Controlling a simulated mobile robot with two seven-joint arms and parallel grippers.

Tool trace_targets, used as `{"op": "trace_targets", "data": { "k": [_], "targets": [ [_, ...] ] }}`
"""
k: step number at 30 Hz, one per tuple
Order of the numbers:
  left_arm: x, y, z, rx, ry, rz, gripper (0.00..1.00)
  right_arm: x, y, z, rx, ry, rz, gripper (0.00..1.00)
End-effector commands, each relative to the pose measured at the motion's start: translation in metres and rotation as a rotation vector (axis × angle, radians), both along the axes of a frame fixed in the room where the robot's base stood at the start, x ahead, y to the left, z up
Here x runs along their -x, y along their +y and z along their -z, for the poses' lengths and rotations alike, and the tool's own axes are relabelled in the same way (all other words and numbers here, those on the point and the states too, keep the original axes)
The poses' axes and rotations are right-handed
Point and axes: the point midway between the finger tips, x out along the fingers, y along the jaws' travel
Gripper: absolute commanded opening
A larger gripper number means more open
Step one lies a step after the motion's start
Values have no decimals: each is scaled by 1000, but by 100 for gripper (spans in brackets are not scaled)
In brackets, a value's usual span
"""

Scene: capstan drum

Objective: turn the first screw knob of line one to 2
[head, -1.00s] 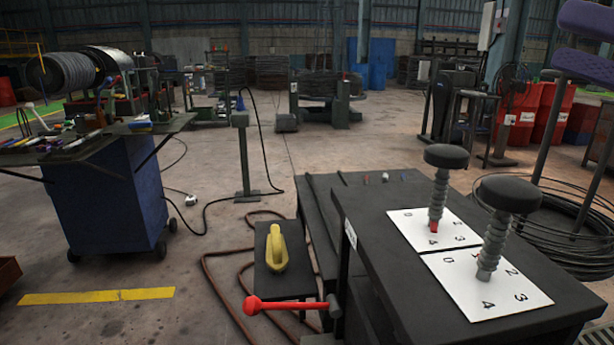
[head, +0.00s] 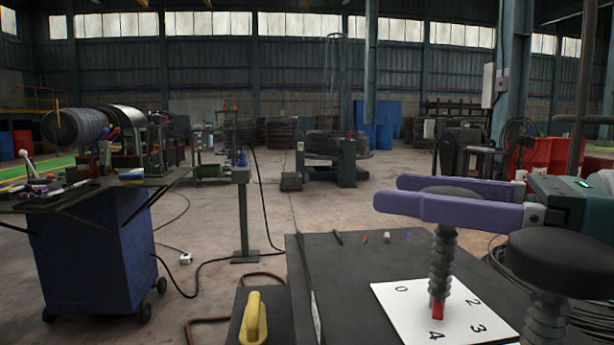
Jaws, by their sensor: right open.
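The far screw knob has a dark round cap (head: 452,190) on a grey ribbed stem (head: 441,262). A red pointer (head: 437,311) at its foot points toward the 4. Its white dial card (head: 400,310) shows 0, 2, 3 and 4. My right gripper (head: 390,192) reaches in from the right, open, with its purple fingers on the near and far sides of this cap. I cannot tell whether they touch it. A second screw knob (head: 565,262) stands nearer at the right; its pointer is out of view. My left gripper is not in view.
The dark bench top (head: 345,290) bears the knobs, with small colored pieces (head: 387,238) at its back. A yellow handle (head: 253,318) stands left of the bench.

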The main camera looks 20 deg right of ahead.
Motion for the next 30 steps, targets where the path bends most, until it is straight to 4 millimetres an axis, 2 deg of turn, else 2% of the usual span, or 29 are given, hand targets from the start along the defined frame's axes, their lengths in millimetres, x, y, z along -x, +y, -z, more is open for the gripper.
{"op": "trace_targets", "data": {
  "k": [3,11,27,30],
  "targets": [
    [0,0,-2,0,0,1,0,-6,5,-1,-1,1,0,76],
    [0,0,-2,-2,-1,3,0,-7,6,1,1,1,0,76],
    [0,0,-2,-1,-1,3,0,-7,6,0,1,1,0,16],
    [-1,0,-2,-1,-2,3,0,-7,6,0,0,0,-1,8]
  ]
}}
